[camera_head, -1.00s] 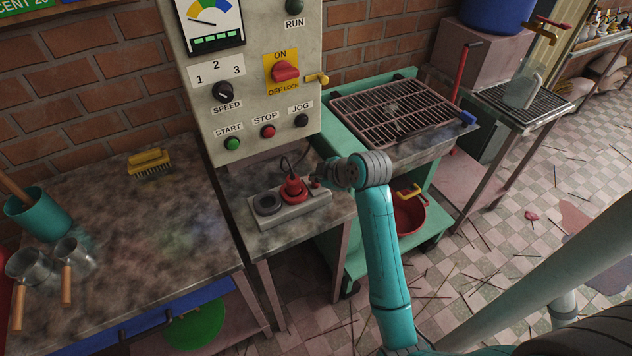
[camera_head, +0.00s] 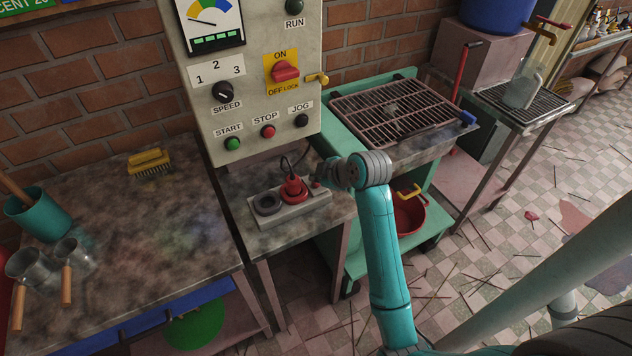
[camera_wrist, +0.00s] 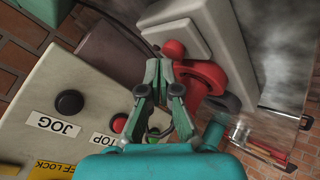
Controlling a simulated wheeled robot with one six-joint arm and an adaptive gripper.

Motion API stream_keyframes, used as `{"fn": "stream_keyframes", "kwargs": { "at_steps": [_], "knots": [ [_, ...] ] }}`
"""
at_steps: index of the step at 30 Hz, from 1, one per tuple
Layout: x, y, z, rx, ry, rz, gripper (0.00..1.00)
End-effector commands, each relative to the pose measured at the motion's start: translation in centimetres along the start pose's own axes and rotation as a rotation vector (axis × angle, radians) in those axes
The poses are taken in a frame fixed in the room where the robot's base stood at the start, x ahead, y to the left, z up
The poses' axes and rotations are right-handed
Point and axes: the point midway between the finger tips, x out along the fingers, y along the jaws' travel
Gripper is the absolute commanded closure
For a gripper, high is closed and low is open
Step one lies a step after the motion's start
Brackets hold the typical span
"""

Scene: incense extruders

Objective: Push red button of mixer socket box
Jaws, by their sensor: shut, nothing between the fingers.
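The mixer socket box (camera_head: 300,214) is a pale, low box on the small metal table below the control panel. It bears a dark round socket (camera_head: 267,204), a red plug (camera_head: 293,189) with a dark cable, and a small red button (camera_head: 317,183) at its right end. My gripper (camera_head: 322,178) is right at that end, close to the button. In the wrist view my gripper (camera_wrist: 163,66) is shut and empty, with its tips just short of the red button (camera_wrist: 173,48). I cannot tell whether they touch. The red plug (camera_wrist: 205,82) is close beside the fingers.
The control panel (camera_head: 250,105) with START, STOP and JOG buttons stands behind the box. A grill rack (camera_head: 390,108) on a teal cart is to the right. A workbench (camera_head: 150,225) with a brush (camera_head: 150,163) and cups is to the left.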

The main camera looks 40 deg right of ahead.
Motion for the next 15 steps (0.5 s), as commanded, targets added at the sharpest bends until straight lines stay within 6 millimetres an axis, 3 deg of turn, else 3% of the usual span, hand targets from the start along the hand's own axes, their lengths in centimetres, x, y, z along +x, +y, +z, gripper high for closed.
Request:
{"fn": "stream_keyframes", "kwargs": {
  "at_steps": [7,15],
  "knots": [
    [-0.1,0.1,-0.1,0.000,0.000,0.001,1.00],
    [-1.7,1.2,-1.2,0.000,0.001,0.001,1.00]
  ]
}}
